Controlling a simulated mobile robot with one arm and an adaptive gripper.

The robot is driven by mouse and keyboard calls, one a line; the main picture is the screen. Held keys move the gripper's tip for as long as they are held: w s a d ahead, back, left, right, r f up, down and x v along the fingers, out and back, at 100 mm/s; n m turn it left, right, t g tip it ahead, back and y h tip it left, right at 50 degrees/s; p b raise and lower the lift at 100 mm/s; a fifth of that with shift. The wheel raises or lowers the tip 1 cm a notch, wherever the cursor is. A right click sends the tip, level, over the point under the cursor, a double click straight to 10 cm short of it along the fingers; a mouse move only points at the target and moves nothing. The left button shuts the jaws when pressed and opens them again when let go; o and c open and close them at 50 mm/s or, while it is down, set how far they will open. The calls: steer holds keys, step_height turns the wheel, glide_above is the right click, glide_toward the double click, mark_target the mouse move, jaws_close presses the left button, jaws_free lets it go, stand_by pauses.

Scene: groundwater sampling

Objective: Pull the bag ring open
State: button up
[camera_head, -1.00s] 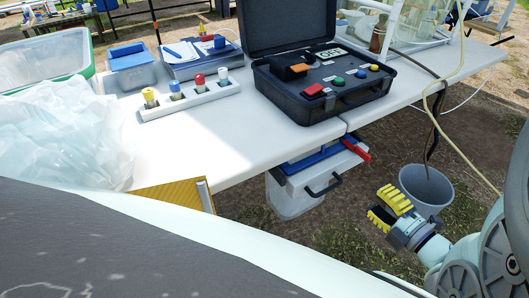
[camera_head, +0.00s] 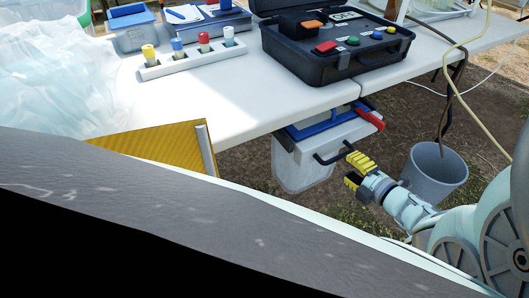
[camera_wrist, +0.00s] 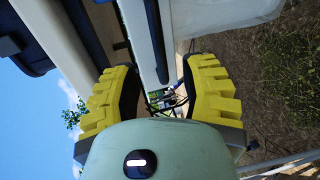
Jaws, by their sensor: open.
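The pull-out bag ring (camera_head: 318,137) hangs under the table's front edge. It has a pale front, a blue top, a red part at its right end and a black looped handle (camera_head: 333,157). A translucent bag or bin (camera_head: 300,175) hangs below it. My gripper (camera_head: 356,172) is open and empty, just right of the handle in the head view; whether it touches cannot be told. In the wrist view my gripper (camera_wrist: 165,85) has its yellow fingers spread, with a pale panel (camera_wrist: 137,35) and a dark strip ahead. I cannot tell if the handle is between the fingers.
The white table (camera_head: 250,105) carries a black instrument case (camera_head: 340,65) and a rack of capped bottles (camera_head: 195,60). A grey bucket (camera_head: 434,172) stands right of my gripper, with hoses above it. A yellow panel (camera_head: 160,147) stands at the table's near side.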

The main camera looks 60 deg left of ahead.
mark_target(338, 156)
steer(key=b+x, duration=0.1)
steer(key=x, duration=0.4)
steer(key=shift+a, duration=0.3)
jaws_close()
stand_by(0.5)
